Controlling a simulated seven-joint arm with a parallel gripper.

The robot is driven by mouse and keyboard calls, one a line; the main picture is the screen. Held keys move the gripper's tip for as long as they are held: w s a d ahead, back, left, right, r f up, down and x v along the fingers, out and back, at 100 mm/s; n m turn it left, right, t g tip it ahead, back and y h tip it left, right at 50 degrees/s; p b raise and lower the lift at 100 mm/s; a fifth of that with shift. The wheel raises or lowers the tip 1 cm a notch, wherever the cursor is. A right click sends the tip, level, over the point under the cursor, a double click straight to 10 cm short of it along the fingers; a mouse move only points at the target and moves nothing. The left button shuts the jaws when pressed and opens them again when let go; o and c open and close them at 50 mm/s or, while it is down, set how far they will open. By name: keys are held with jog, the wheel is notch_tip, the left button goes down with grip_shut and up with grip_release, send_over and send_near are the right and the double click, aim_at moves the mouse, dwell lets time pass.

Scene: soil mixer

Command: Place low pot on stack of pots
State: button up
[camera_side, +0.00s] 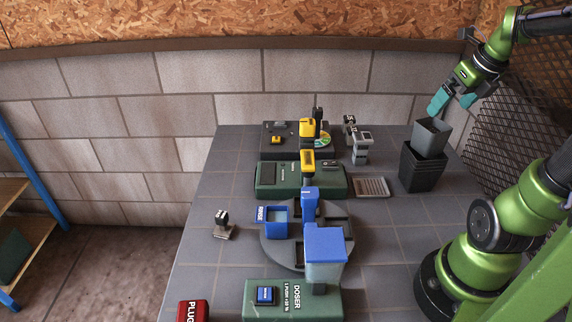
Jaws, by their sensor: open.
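A grey square pot (431,138) sits on top of a stack of black pots (421,170) at the back right of the table. It looks slightly tilted, and its lower end meets the stack's top; how deep it sits inside cannot be told. My gripper (453,103), with teal fingers, is open just above and to the right of the grey pot's rim. Nothing shows between the fingers. The left fingertip is close to the rim; whether it touches cannot be told.
A mesh panel (515,125) stands close to the right of the stack. A grey tray (372,187) lies left of it. The turntable (272,248) with blue parts, the green doser (262,309) and other stations fill the table's middle. The table's left strip is mostly clear.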

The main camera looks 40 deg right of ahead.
jog(key=w+a+m+t+y, duration=0.1)
jog(key=w+a+m+y, duration=0.1)
jog(key=a+m, duration=1.1)
jog(key=w+a+m+t+y, duration=0.1)
jog(key=w+a+m+t, duration=0.1)
jog(key=a+m, duration=1.1)
jog(key=m, duration=0.9)
jog(key=shift+w+a+r+m+y, duration=0.15)
jog(key=shift+w+a+m+y, duration=0.15)
jog(key=shift+w+a+y, duration=0.1)
